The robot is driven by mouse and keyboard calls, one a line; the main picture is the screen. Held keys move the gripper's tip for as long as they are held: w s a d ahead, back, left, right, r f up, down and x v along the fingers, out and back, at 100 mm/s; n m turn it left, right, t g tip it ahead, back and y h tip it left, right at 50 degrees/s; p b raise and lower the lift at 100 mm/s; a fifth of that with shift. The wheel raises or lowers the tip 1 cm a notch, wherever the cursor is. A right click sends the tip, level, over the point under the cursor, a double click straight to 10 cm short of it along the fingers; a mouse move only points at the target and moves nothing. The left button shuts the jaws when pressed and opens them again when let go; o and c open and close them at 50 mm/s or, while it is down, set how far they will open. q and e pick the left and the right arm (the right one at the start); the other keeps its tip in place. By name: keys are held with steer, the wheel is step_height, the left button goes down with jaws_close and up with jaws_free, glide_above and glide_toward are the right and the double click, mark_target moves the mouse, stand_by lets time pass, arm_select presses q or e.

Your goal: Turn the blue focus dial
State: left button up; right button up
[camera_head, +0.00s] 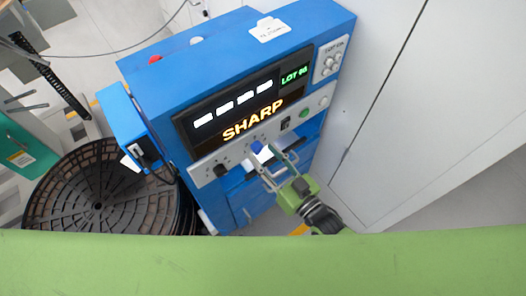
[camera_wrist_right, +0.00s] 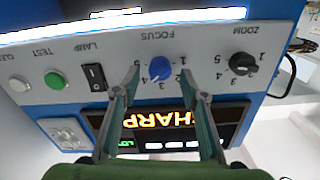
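The blue focus dial (camera_wrist_right: 160,68) sits on the light panel under the printed word FOCUS, and its white pointer line faces near the 3. It also shows in the head view (camera_head: 257,147), under the display that reads SHARP (camera_head: 248,121). My right gripper (camera_wrist_right: 160,76) is open, with one fingertip on each side of the dial and visible gaps to it. In the head view the right gripper (camera_head: 267,159) reaches up to the panel from the lower right. Whether the fingertips are level with the knob in depth is hard to tell. My left gripper is not in view.
A black zoom dial (camera_wrist_right: 243,63) is beside the focus dial. A black lamp switch (camera_wrist_right: 95,77), a green test button (camera_wrist_right: 55,80) and a white button (camera_wrist_right: 19,84) are on its other side. A dark round slotted platform (camera_head: 95,195) stands left of the blue machine (camera_head: 235,50).

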steer(key=v, duration=1)
steer(key=shift+s+d, duration=0.15)
steer(key=shift+s, duration=0.05)
steer(key=s+d+f+g+h, duration=0.15)
steer(key=d+f, duration=0.25)
steer(key=f, duration=0.5)
steer(key=s+d+f+m+g+h, duration=0.1)
steer(key=d+f+g+h, duration=0.2)
steer(key=f, duration=0.6)
steer(key=s+d+f+g+h, duration=0.1)
steer(key=s+d+f+h, duration=0.15)
steer(key=d+f, duration=0.45)
steer(key=s+d+f+m+g+h, duration=0.1)
steer(key=s+f+g, duration=0.3)
steer(key=s+f, duration=0.5)
steer(key=s+d+f+m+g+h, duration=0.1)
steer(key=s+f+g, duration=0.3)
steer(key=s+f, duration=0.5)
steer(key=s+h, duration=0.1)
steer(key=s, duration=0.5)
steer(key=shift+h, duration=0.3)
